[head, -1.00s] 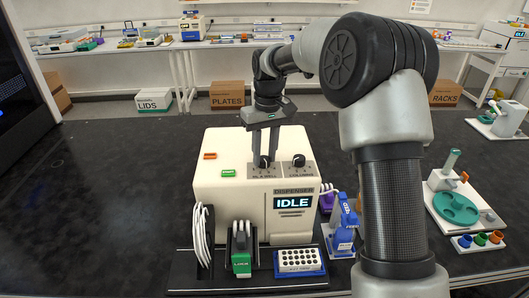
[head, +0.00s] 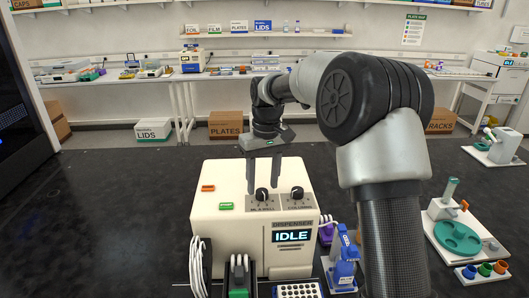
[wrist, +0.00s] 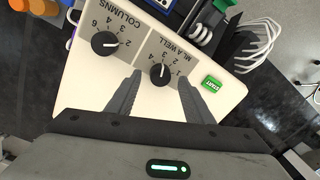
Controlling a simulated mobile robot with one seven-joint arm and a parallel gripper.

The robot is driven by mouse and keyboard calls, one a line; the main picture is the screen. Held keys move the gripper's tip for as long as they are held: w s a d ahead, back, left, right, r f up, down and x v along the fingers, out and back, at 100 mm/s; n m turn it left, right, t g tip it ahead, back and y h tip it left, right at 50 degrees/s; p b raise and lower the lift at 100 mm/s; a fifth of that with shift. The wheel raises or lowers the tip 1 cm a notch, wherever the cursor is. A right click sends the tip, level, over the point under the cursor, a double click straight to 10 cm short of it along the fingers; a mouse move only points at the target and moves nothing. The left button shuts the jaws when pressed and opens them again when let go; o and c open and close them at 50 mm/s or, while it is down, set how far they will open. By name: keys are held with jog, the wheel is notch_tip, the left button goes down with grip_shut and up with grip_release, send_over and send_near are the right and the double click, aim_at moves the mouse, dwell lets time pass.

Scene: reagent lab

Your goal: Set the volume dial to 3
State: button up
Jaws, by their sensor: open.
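The volume dial, a black knob marked ML A WELL (head: 262,195), sits on a grey plate on top of the cream dispenser (head: 225,185). It also shows in the wrist view (wrist: 162,71), where its white mark points up the picture, seemingly near the 3; the small numerals are hard to read. My gripper (head: 263,187) is open, its two fingers to either side of this dial. In the wrist view my gripper (wrist: 160,77) has a visible gap between each finger and the knob. The second knob, marked COLUMNS (head: 297,193), stands to the right in the head view.
A green START button (head: 227,206) and an orange button (head: 208,188) are on the dispenser top. The front screen (head: 292,237) reads IDLE. The dark bench to the left is clear.

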aim_at(266, 189)
notch_tip(266, 189, up, 16)
jog(key=shift+w+d+f+p, duration=0.15)
jog(key=shift+d+p, duration=0.25)
jog(key=shift+p, duration=0.05)
